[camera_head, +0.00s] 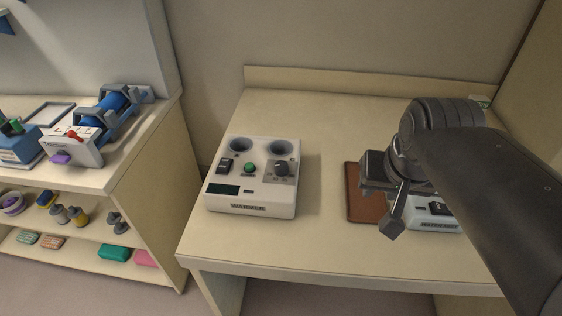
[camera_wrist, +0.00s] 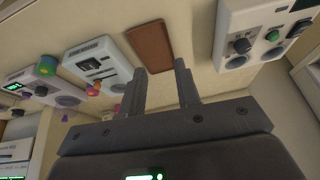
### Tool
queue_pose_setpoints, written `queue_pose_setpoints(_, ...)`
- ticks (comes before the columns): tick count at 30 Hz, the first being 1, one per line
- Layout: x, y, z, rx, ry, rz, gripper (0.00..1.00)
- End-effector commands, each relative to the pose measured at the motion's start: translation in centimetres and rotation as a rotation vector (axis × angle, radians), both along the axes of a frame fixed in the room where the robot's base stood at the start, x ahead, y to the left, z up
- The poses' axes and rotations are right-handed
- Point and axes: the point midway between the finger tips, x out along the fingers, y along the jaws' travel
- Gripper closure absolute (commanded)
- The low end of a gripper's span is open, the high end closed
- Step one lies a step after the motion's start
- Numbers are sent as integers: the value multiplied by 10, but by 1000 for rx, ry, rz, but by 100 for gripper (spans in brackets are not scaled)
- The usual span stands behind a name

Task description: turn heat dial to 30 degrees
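The white warmer (camera_head: 249,207) sits on the beige table, with a dark display, a black switch, a green button and two round wells. Its black heat dial (camera_head: 281,168) is on the right of the panel; its exact setting is too small to read. In the wrist view the warmer (camera_wrist: 228,22) is at the upper right, with the dial (camera_wrist: 242,46) facing me. My gripper (camera_head: 392,224) is to the right of the warmer, above the table and apart from the dial. In the wrist view its two fingers (camera_wrist: 160,68) stand apart with nothing between them.
A brown board (camera_head: 367,207) lies right of the warmer, partly under my gripper. Another white device (camera_head: 424,226) is partly hidden by my arm. A shelf unit (camera_head: 150,186) with a blue roller device (camera_head: 112,105) stands left. The table between warmer and board is clear.

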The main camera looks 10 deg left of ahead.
Motion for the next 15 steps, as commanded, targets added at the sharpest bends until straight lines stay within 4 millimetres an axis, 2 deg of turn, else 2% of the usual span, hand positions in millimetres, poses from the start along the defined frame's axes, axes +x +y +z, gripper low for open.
queue_pose_setpoints(1,15,9,4,6,31,-1,66)
queue_pose_setpoints(9,81,61,17,24,168,-46,45)
queue_pose_setpoints(15,127,110,11,15,267,-87,45)
